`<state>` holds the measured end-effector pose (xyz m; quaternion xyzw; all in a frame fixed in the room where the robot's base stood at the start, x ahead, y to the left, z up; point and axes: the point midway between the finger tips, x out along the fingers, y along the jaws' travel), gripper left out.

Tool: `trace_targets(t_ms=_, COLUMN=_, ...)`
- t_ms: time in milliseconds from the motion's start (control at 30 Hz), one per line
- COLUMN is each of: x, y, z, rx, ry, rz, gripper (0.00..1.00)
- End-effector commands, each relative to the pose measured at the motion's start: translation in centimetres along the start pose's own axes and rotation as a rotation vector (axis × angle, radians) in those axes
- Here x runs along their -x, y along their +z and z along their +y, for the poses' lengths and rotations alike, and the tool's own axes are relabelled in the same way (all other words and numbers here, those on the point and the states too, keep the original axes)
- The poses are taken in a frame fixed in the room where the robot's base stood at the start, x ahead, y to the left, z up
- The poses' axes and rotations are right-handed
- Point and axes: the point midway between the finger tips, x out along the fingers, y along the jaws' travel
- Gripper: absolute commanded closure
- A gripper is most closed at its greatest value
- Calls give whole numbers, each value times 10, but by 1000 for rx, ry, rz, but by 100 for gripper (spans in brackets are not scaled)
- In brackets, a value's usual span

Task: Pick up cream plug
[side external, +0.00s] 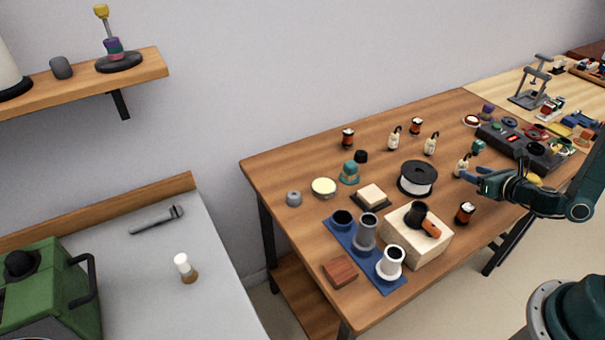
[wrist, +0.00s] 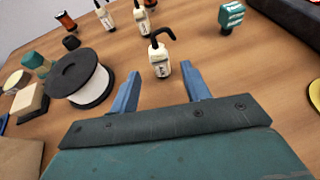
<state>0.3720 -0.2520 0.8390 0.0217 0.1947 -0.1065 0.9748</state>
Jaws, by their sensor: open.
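Three cream plugs, each with a dark curved top, stand on the wooden table. The nearest cream plug (side external: 461,168) is beside my gripper in the side view. In the wrist view this cream plug (wrist: 161,67) stands upright between and just beyond the tips of the two blue fingers. My gripper (side external: 472,176) is open and empty, also seen at the bottom of the wrist view (wrist: 161,72). The other two cream plugs (side external: 394,141) (side external: 430,146) stand farther back. In the side view the gripper is small and its finger gap is hard to make out.
A black-and-white spool (side external: 418,179) stands left of the nearest plug; the wrist view also shows it (wrist: 80,77). A teal part (side external: 478,146) and a dark control box (side external: 520,145) lie to the right. An orange-and-black piece (side external: 464,213) stands in front. Bare wood surrounds the nearest plug.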

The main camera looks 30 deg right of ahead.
Motion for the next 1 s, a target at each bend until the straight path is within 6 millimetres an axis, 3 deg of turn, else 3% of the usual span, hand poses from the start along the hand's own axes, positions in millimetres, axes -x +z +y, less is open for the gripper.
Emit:
trace_targets(t_ms=267, x=-11, y=1, z=0, rx=4, ry=0, rz=-2, gripper=53)
trace_targets(t_ms=700, x=-52, y=1, z=0, rx=3, ry=1, rz=-2, gripper=53)
trace_targets(t_ms=1000, x=-58, y=1, z=0, rx=0, ry=-2, rz=-1, gripper=53)
